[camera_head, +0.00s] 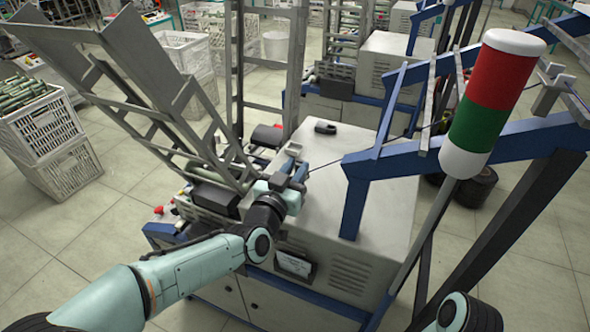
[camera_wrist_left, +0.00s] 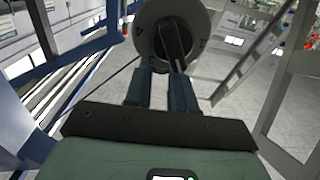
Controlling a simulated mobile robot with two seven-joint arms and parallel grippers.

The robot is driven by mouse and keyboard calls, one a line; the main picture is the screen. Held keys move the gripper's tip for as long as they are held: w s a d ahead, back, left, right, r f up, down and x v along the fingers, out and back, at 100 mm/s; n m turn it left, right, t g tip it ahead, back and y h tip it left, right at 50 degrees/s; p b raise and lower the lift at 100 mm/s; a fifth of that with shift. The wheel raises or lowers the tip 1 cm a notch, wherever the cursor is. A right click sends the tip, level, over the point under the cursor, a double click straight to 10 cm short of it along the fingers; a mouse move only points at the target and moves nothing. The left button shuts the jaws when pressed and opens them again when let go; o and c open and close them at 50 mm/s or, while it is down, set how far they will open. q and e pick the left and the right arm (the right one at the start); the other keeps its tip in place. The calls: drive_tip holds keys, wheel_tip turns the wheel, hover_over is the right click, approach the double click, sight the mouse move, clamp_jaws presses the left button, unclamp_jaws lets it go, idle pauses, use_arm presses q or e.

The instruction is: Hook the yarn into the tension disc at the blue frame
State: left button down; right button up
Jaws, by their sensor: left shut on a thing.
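My left gripper (camera_head: 292,170) is over the left part of the grey machine cabinet, its fingers close together on the yarn. The yarn (camera_head: 328,164) is a thin dark line running from the fingertips up and right to the blue frame (camera_head: 360,185). In the left wrist view the left gripper's fingers (camera_wrist_left: 162,78) point at a round grey part with a dark middle (camera_wrist_left: 150,38); I cannot tell what it is. The yarn (camera_wrist_left: 100,83) runs off to the left there. The tension disc cannot be made out. My right gripper is out of view.
A red, green and white signal lamp (camera_head: 492,100) stands at the right. The cabinet top (camera_head: 335,205) is mostly clear, with a small dark object (camera_head: 325,127) at its back. A metal chute (camera_head: 150,75) rises at the left. White crates (camera_head: 45,125) stand on the floor beyond.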

use_arm(q)
drive_tip(key=shift+a, duration=0.1)
drive_tip(key=a+b, duration=0.1)
drive_tip(key=w+a+b, duration=0.1)
drive_tip(key=a, duration=0.1)
drive_tip(key=w+a+b, duration=0.1)
drive_tip(key=shift+a+r+b, duration=0.1)
drive_tip(key=shift+a+b, duration=0.15)
drive_tip(key=shift+b, duration=0.05)
idle(0.4)
drive_tip(key=shift+r, duration=0.2)
drive_tip(key=shift+w+a+r+p, duration=0.1)
drive_tip(key=shift+a+r+p, duration=0.15)
drive_tip(key=shift+r+p, duration=0.65)
drive_tip(key=shift+w+a+r+p, duration=0.1)
drive_tip(key=shift+a+r+p, duration=0.15)
drive_tip(key=shift+r, duration=1.1)
